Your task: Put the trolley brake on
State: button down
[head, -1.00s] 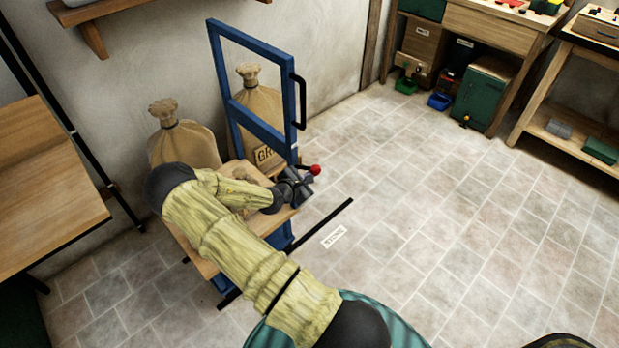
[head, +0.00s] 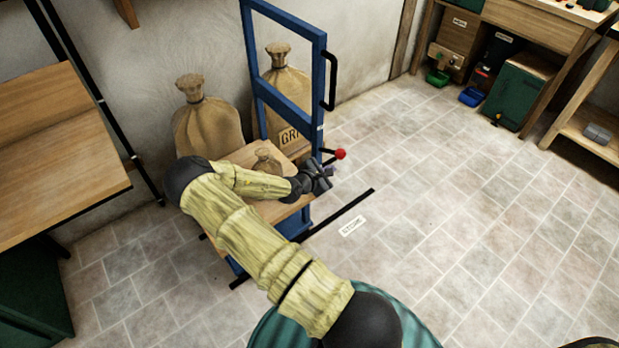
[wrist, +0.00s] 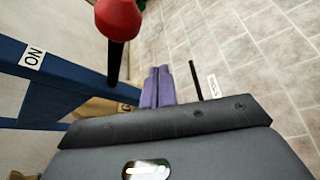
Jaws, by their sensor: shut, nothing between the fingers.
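The trolley has a blue upright frame (head: 290,110) and a wooden deck (head: 239,158). The brake lever ends in a red ball knob (head: 340,154), sticking out to the right of the frame's lower right post. In the wrist view the red knob (wrist: 118,18) is close at the top, on a dark stem (wrist: 114,62). A white "ON" label (wrist: 32,56) is on the blue frame, left of the lever. My gripper (head: 328,172) is just below and left of the knob, empty. Its purple fingers (wrist: 158,88) are shut together, apart from the knob in the picture.
A small sack (head: 266,162) sits on the deck beside my arm. Larger sacks (head: 207,125) (head: 290,85) stand toward the wall. A black floor line (head: 340,213) with a white label (head: 352,226) lies right of the trolley. Open tiled floor extends right, up to benches.

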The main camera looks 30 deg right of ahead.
jog(key=w+v, duration=0.1)
jog(key=v, duration=0.8)
jog(key=shift+a+r, duration=0.4)
jog(key=shift+r, duration=0.15)
jog(key=shift+w, duration=0.1)
